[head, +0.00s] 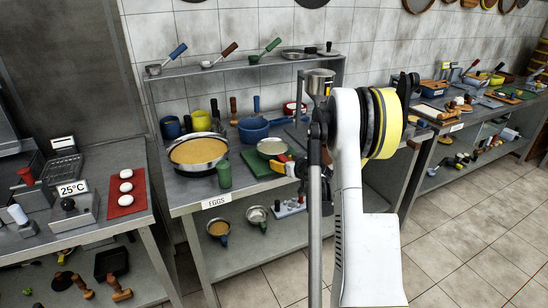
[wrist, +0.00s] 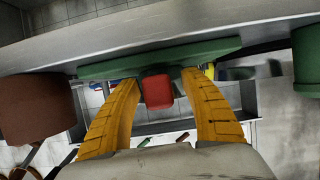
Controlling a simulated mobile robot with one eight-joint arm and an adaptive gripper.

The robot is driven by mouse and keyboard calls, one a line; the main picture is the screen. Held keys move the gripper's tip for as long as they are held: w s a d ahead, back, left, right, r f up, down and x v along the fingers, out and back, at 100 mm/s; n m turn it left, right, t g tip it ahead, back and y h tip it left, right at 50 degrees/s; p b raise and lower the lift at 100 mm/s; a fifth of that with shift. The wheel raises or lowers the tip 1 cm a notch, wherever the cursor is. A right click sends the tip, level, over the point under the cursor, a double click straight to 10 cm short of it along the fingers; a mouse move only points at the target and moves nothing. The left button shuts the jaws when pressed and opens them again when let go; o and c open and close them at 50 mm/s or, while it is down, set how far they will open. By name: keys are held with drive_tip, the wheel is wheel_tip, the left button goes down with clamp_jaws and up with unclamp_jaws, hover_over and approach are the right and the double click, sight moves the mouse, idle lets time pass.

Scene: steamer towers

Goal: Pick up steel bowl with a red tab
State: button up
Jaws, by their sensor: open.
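The steel bowl (head: 272,146), shallow and round with a pale inside, sits on a green board (head: 258,163) on the table marked EGGS. Its red tab (wrist: 158,91) shows as a red block in the wrist view, between the two yellow fingers. My gripper (wrist: 159,78) is open, with a finger on each side of the tab and a visible gap on both sides. In the head view my gripper (head: 281,168) is at the bowl's front right edge and partly hides it. The bowl's body is not clearly made out in the wrist view.
A large pan with yellow contents (head: 198,151) and a green cup (head: 224,174) stand left of the board. A blue pot (head: 253,130) is behind it. A shelf with small pans (head: 292,54) runs above the table's back. The floor (head: 455,245) at right is clear.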

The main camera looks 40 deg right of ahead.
clamp_jaws()
drive_tip(key=shift+r, duration=0.15)
wheel_tip(320, 180, up, 4)
drive_tip(key=p, duration=0.2)
drive_tip(key=shift+r+p, duration=0.25)
drive_tip(key=shift+p, duration=0.1)
drive_tip(key=s+d+r+p, duration=0.3)
drive_tip(key=s+d+r, duration=0.2)
drive_tip(key=d, duration=0.5)
drive_tip(key=shift+s+d+r+p, duration=0.15)
drive_tip(key=shift+s+r+p, duration=0.25)
drive_tip(key=shift+r, duration=0.25)
drive_tip(key=c, duration=0.8)
unclamp_jaws()
clamp_jaws()
